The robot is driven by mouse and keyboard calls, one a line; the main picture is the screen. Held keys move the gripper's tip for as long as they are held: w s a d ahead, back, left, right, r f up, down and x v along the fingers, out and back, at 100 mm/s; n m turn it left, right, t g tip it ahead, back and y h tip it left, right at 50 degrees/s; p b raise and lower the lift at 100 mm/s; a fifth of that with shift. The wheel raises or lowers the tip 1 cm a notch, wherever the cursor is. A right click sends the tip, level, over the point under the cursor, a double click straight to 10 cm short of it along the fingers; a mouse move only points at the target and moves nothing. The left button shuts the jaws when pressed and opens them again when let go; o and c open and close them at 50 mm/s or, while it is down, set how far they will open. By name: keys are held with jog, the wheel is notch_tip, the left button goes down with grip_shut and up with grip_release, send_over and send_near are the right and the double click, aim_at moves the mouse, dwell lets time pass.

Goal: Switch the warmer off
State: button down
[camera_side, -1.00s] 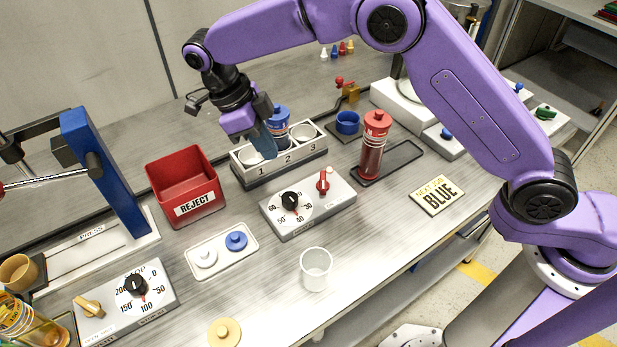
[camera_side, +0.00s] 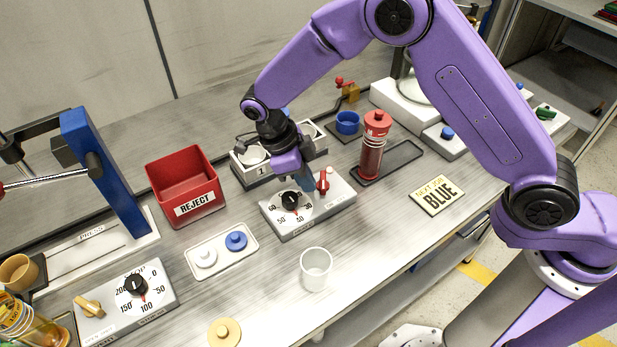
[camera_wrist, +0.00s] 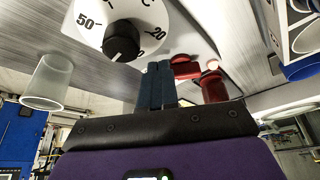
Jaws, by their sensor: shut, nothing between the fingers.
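A grey control box (camera_side: 330,208) stands in mid-table, with a black dial (camera_side: 291,200) marked in °C and a red lever switch (camera_side: 323,183). Its front label is too small to read. A small pale lamp (camera_side: 331,170) sits behind the switch. My gripper (camera_side: 306,186) is shut and empty, low over the box between dial and switch. In the wrist view, the blue-grey fingertips (camera_wrist: 158,72) are together beside the red switch (camera_wrist: 187,68), with the dial (camera_wrist: 121,40) to the left. I cannot tell if they touch the switch.
A numbered rack (camera_side: 250,172) stands just behind the box, partly hidden by my gripper. A red bottle (camera_side: 372,155) is to the right, a clear cup (camera_side: 316,268) in front, a red reject bin (camera_side: 184,187) to the left. A second dial box (camera_side: 140,300) stands front left.

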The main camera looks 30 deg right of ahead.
jog(key=shift+s+d, duration=0.2)
jog(key=shift+d, duration=0.05)
dwell(0.4)
jog(key=shift+s+n+t, duration=0.1)
jog(key=shift+n+t, duration=0.2)
jog(key=shift+n, duration=0.4)
jog(key=shift+s+n, duration=0.1)
jog(key=shift+n, duration=0.4)
jog(key=shift+s+n+t+h, duration=0.1)
jog(key=shift+n+t+h, duration=0.2)
jog(key=shift+n, duration=0.1)
